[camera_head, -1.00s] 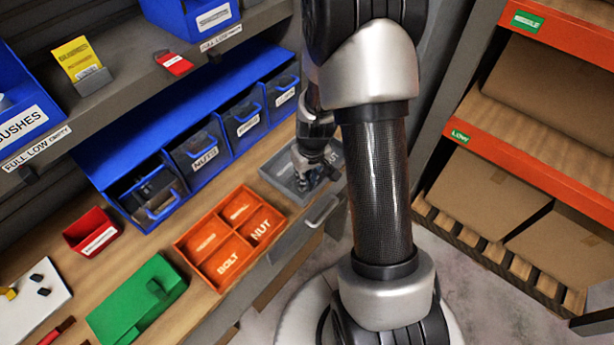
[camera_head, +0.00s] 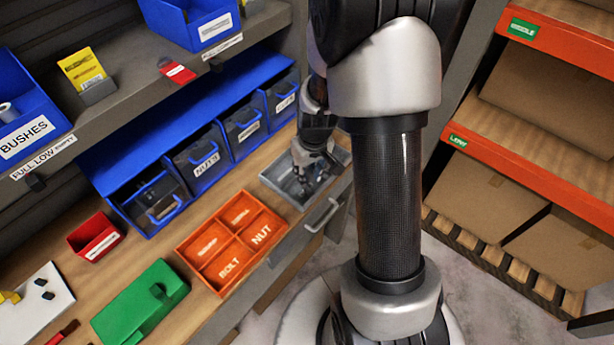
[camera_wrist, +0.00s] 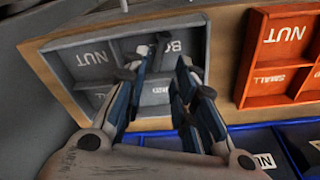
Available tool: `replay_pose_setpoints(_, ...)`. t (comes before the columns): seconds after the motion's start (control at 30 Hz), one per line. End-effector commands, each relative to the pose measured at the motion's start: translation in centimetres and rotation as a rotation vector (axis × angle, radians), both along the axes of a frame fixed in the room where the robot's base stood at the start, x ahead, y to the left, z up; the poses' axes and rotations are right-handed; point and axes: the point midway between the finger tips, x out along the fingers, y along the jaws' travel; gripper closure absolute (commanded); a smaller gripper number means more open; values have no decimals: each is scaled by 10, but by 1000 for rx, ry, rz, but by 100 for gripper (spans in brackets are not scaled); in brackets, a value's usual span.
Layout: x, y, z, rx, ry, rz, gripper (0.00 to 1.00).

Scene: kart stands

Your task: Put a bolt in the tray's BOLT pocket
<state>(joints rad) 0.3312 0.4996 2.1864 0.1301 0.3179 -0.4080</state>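My gripper (camera_head: 318,176) is low over a grey tray (camera_head: 272,178) at the right end of the bench. In the wrist view my gripper (camera_wrist: 168,62) has its fingers apart, over the grey tray (camera_wrist: 45,67). Lettering on the tray floor shows between them. The tray's pockets read NUT and, partly covered, what looks like BOLT. A small dark shape (camera_wrist: 161,42) is by the left fingertip; I cannot tell whether it is a bolt in the pocket or part of the finger. An orange tray (camera_head: 226,262) with BOLT and NUT pockets is on the bench to the left.
Blue bins (camera_head: 150,205), one marked NUTS (camera_head: 205,163), line the back of the bench. A red bin (camera_head: 94,236), a green block (camera_head: 140,305) and a white board (camera_head: 38,300) are at left. A shelf overhangs the bench. An orange rack (camera_head: 530,175) is at right.

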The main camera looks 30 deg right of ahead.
Motion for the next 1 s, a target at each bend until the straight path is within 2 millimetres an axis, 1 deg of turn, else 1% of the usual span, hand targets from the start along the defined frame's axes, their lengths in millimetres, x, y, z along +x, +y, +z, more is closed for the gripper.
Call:
replay_pose_setpoints(0.03,-1,0,15,-1,-3,0,75)
replay_pose_setpoints(0.1,-3,0,29,-1,-3,0,75)
replay_pose_setpoints(0.2,-6,0,44,0,-2,0,75)
replay_pose_setpoints(0.4,-9,1,62,0,-2,1,75)
replay_pose_setpoints(0.47,-10,5,72,-3,-10,3,75)
replay_pose_setpoints(0.57,-15,19,101,-7,-35,11,75)
replay_pose_setpoints(0.6,-19,26,117,-9,-50,15,75)
replay_pose_setpoints(0.67,-29,40,143,-13,-74,22,75)
replay_pose_setpoints(0.7,-38,50,160,-14,-89,26,75)
replay_pose_setpoints(0.77,-53,64,183,-16,-111,31,75)
replay_pose_setpoints(0.8,-64,73,196,-17,-126,35,75)
replay_pose_setpoints(0.87,-82,85,215,-16,-150,38,75)
replay_pose_setpoints(0.9,-95,92,226,-16,-166,41,75)
replay_pose_setpoints(1.0,-126,107,246,-15,-201,45,75)
